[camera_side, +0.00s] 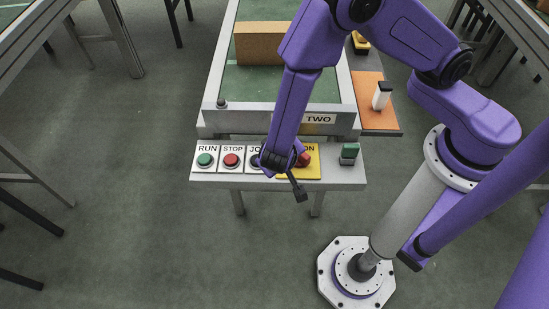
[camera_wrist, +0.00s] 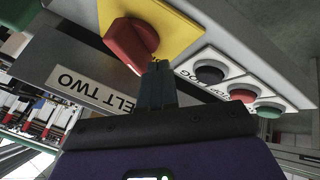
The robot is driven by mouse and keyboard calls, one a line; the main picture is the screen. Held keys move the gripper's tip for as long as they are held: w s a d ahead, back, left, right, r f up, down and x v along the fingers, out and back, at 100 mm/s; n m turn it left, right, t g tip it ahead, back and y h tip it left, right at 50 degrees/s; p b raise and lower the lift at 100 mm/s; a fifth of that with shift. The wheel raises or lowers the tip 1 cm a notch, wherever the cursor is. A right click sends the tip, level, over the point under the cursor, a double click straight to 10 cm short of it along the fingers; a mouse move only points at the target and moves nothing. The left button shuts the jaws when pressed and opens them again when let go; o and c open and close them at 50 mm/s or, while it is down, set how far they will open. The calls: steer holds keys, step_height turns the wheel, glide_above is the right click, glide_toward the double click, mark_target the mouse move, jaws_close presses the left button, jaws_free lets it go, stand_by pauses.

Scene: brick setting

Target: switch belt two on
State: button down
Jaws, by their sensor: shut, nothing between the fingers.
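A panel marked BELT TWO carries a red rotary knob (camera_side: 304,160) on a yellow plate (camera_side: 313,172); part of the plate's lettering is hidden, with "ON" showing. In the wrist view the red knob (camera_wrist: 130,43) has a white pointer line toward its lower end, and the BELT TWO label (camera_wrist: 93,90) shows. My gripper (camera_wrist: 160,66) is shut and empty, its fingertips right beside the knob's end; I cannot tell whether they touch.
Green RUN (camera_side: 205,160), red STOP (camera_side: 231,160) and a black, partly hidden button (camera_wrist: 209,72) sit left of the knob in the side view. A brown box (camera_side: 262,43) rests on the belt. An orange board (camera_side: 371,112) stands beside it.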

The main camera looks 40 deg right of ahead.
steer(key=shift+d, duration=0.45)
steer(key=shift+w+d+m+g+h, duration=0.15)
steer(key=shift+w+m+g+h, duration=0.2)
steer(key=shift+m, duration=0.55)
steer(key=m+g, duration=0.1)
steer(key=m, duration=0.1)
steer(key=w+m+g+h, duration=0.1)
steer(key=m, duration=0.1)
steer(key=shift+d+g, duration=0.35)
steer(key=shift+d, duration=0.05)
steer(key=m+g, duration=0.1)
steer(key=m, duration=0.1)
steer(key=shift+w+d+m+g, duration=0.2)
steer(key=shift+d+m+g, duration=0.15)
steer(key=shift+m+g, duration=0.05)
steer(key=m+g, duration=0.1)
steer(key=m, duration=0.1)
steer(key=d+m+g, duration=0.1)
steer(key=shift+w+m+y, duration=0.2)
steer(key=shift+m+y, duration=0.15)
steer(key=shift+m, duration=0.05)
steer(key=shift+d, duration=0.65)
steer(key=shift+s+d, duration=0.1)
steer(key=shift+d, duration=0.3)
steer(key=shift+a+r, duration=0.1)
steer(key=v, duration=1.7)
steer(key=shift+w, duration=0.3)
